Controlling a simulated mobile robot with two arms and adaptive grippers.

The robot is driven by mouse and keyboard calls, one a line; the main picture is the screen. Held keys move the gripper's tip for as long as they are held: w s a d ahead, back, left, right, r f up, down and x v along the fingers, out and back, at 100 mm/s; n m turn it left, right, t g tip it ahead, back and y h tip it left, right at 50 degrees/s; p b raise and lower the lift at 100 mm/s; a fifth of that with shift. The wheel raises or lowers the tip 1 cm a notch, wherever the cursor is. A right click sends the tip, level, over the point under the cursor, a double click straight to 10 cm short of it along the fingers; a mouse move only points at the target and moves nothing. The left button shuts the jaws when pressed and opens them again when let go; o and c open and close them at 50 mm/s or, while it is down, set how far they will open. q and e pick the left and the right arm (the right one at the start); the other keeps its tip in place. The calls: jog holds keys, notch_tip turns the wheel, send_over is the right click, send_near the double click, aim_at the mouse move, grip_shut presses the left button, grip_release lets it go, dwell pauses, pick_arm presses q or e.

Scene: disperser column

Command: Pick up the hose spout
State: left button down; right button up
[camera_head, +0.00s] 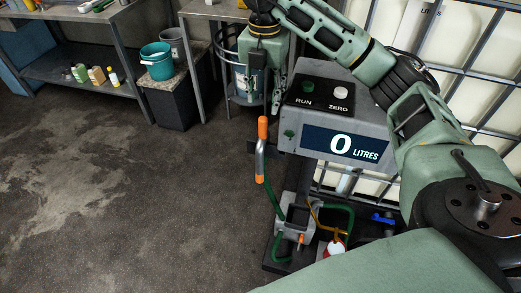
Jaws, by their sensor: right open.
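The hose spout (260,158) is a bent grey tube with an orange top end and an orange lower end. It stands upright at the left side of the dispenser column, with a green hose (272,197) running down from it. My right gripper (277,103) is open and empty, its fingers pointing down. In the picture it appears just above and slightly right of the spout's top, apart from it; the depth between them is hard to judge. My left gripper is not in view.
The dispenser head (336,122) has RUN and ZERO buttons and a display reading 0 litres. Behind it stands a caged white tank (470,85). A metal box (297,212) and hoses sit low at the column. Benches and buckets are at upper left; the floor (130,200) is clear.

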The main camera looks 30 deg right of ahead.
aim_at(263, 119)
notch_tip(263, 119, down, 6)
jog(key=shift+w+p, duration=0.1)
jog(key=shift+p, duration=0.35)
notch_tip(263, 119, down, 3)
jog(key=shift+f+p, duration=0.1)
jog(key=shift+p, duration=0.2)
notch_tip(263, 119, down, 4)
jog(key=shift+r+p, duration=0.25)
jog(key=shift+p, duration=0.2)
jog(key=shift+f, duration=0.55)
grip_shut()
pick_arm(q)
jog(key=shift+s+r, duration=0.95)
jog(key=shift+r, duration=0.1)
pick_arm(e)
jog(key=shift+w, duration=0.1)
jog(key=shift+r, duration=0.1)
